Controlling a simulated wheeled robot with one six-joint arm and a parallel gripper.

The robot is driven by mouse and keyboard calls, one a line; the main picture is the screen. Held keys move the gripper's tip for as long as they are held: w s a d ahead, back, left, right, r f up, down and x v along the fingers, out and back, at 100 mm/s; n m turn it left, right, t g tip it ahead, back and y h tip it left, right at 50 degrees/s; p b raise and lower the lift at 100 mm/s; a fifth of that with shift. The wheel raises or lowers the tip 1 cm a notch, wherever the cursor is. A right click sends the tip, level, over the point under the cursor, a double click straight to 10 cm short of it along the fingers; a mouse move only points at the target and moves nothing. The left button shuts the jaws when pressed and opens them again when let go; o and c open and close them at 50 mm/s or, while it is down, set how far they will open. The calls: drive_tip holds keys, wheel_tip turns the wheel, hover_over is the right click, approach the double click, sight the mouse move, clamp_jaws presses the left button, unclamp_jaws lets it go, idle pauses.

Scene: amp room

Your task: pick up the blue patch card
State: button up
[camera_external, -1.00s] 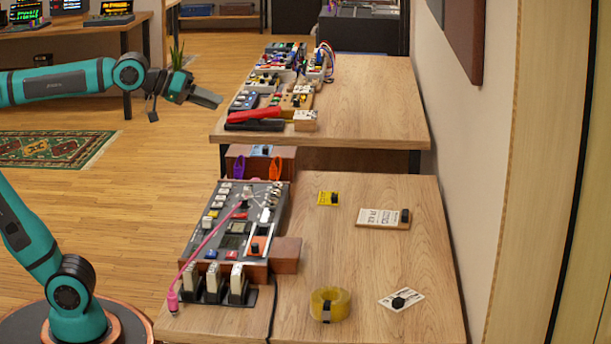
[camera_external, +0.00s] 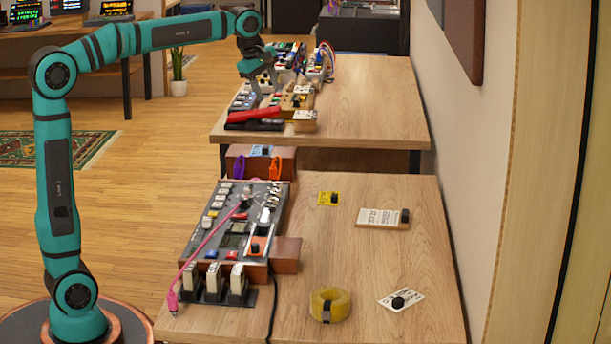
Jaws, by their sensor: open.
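A small blue card with a dark knob (camera_external: 261,150) lies on top of a brown box between the two tables. A bluish flat piece (camera_external: 243,102) also shows at the left edge of the far table, below my gripper. I cannot tell for certain which is the blue patch card. My gripper (camera_external: 261,88) points down over the left part of the far table, among the small modules there. It is open, and I see nothing held in it. The arm hides part of the modules behind it, and the gap between fingertips and modules is unclear.
A red-and-black tool (camera_external: 253,117) lies near the far table's front left. The far table's right half is clear.

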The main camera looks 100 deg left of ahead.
drive_tip(key=s+a+f+n+g+h, duration=0.1)
drive_tip(key=s+a+f+n+g, duration=0.2)
drive_tip(key=a, duration=0.5)
drive_tip(key=s+a+f+n+h, duration=0.1)
drive_tip(key=a+f+n+h, duration=0.1)
drive_tip(key=a+n, duration=0.45)
drive_tip(key=m, duration=0.1)
approach(261, 147)
drive_tip(key=d+f, duration=0.2)
drive_tip(key=w+d+f, duration=0.1)
drive_tip(key=d+f, duration=0.3)
drive_tip(key=f, duration=0.1)
drive_tip(key=shift+w, duration=0.3)
drive_tip(key=shift+r, duration=0.1)
clamp_jaws()
